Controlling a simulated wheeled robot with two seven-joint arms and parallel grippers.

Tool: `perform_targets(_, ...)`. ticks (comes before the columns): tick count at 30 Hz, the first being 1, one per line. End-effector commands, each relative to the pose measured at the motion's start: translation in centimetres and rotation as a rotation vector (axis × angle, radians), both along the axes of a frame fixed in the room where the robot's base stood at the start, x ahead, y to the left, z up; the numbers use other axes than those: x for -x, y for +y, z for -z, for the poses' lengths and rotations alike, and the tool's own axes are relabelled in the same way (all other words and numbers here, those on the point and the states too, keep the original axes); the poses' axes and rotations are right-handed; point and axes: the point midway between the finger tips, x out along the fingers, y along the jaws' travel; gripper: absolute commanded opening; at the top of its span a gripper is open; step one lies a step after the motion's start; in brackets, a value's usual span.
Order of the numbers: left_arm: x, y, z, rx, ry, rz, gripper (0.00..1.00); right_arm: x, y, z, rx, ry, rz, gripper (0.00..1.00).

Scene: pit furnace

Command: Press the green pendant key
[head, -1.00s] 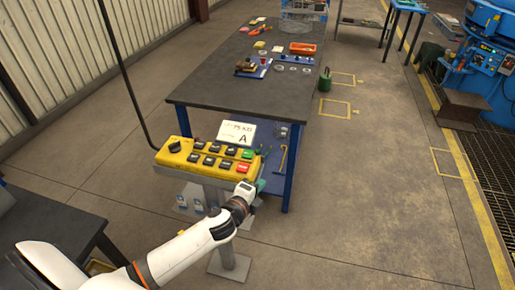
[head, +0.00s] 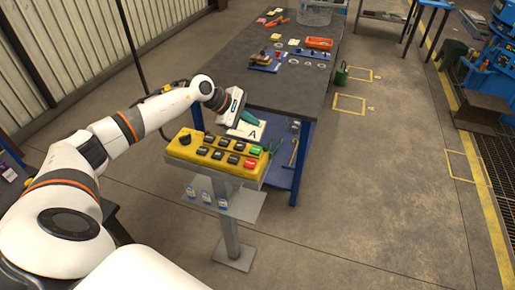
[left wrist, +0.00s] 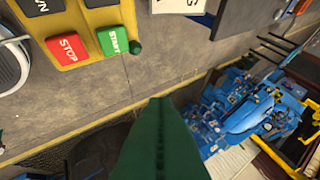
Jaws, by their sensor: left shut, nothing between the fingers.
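The yellow pendant box (head: 190,150) sits on a grey post, with several dark keys, a red key (head: 249,163) and the green key (head: 255,150) at its right end. In the left wrist view the green key (left wrist: 113,41) reads START, beside the red STOP key (left wrist: 67,49). My left gripper (head: 250,118) is shut and empty, above and behind the pendant's right part, apart from the green key. Its green fingers (left wrist: 160,140) fill the lower middle of the left wrist view. My right gripper is not in view.
A card marked A (head: 254,135) stands just behind the pendant, close to my left gripper. A dark worktable (head: 225,78) with small items lies beyond. A grey shelf (head: 238,205) is on the post below. The floor to the right is open.

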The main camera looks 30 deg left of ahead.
Motion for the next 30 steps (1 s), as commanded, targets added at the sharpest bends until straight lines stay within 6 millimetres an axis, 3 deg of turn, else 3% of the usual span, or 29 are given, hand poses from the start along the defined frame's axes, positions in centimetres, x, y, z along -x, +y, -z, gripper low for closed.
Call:
perform_targets(11, 0.0, 0.0, 0.1, -0.002, 0.001, 0.001, 0.00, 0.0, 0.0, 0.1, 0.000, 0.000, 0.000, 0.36)
perform_targets(17, 0.0, 0.0, 1.2, 0.000, 0.002, 0.000, 0.00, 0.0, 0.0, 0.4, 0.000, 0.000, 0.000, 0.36)
perform_targets(29, 0.1, 0.0, 6.5, 0.000, 0.004, 0.000, 0.00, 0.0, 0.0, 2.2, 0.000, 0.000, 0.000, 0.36)
perform_targets(30, 0.0, 0.0, 7.4, 0.000, 0.002, 0.000, 0.00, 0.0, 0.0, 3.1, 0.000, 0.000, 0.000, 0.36)
